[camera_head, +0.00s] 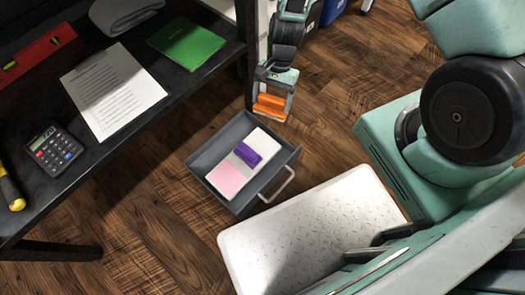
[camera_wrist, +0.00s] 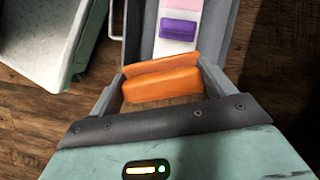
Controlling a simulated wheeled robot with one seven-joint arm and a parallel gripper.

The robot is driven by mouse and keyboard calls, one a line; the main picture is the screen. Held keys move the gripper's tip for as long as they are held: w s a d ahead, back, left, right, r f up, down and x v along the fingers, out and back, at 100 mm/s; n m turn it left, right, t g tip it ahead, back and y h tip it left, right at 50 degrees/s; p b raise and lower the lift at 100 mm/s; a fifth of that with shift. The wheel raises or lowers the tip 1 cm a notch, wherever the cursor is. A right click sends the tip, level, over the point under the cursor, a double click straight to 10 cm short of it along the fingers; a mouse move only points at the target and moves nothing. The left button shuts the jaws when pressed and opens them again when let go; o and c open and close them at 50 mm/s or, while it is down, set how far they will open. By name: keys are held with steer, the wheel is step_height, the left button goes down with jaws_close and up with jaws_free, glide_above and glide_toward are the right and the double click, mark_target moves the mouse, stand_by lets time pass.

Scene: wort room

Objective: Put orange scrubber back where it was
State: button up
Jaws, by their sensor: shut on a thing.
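My gripper (camera_head: 273,95) is shut on the orange scrubber (camera_head: 269,106), above the far end of the open grey drawer (camera_head: 211,151). In the wrist view the orange scrubber (camera_wrist: 162,86) lies crosswise between the fingers of my gripper (camera_wrist: 163,74). A flat strip with white (camera_head: 265,138), grey and pink (camera_head: 228,181) sections lies in the drawer. A purple scrubber (camera_head: 250,152) rests on its middle grey section. The white and pink sections look bare. In the wrist view the purple scrubber (camera_wrist: 178,29) is beyond the held one.
A dark desk (camera_head: 120,130) at left holds a calculator (camera_head: 54,149), paper sheet (camera_head: 112,90), green folder (camera_head: 187,43), red level (camera_head: 35,54) and yellow-handled tool (camera_head: 10,190). My white base plate is near the drawer handle (camera_head: 277,186). Wooden floor surrounds the drawer.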

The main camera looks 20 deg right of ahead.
steer(key=a+f+m+b, duration=0.1)
steer(key=f+b, duration=0.5)
steer(key=f, duration=0.1)
steer(key=a+f+m+b, duration=0.1)
steer(key=f+b, duration=0.6)
steer(key=a+f+m+t+b, duration=0.1)
steer(key=f+m+b, duration=0.1)
steer(key=f+b, duration=0.4)
steer(key=shift+w+f+y, duration=0.25)
steer(key=shift+f+y, duration=0.15)
steer(key=shift+f, duration=0.4)
steer(key=shift+f, duration=0.15)
steer(key=o, duration=0.9)
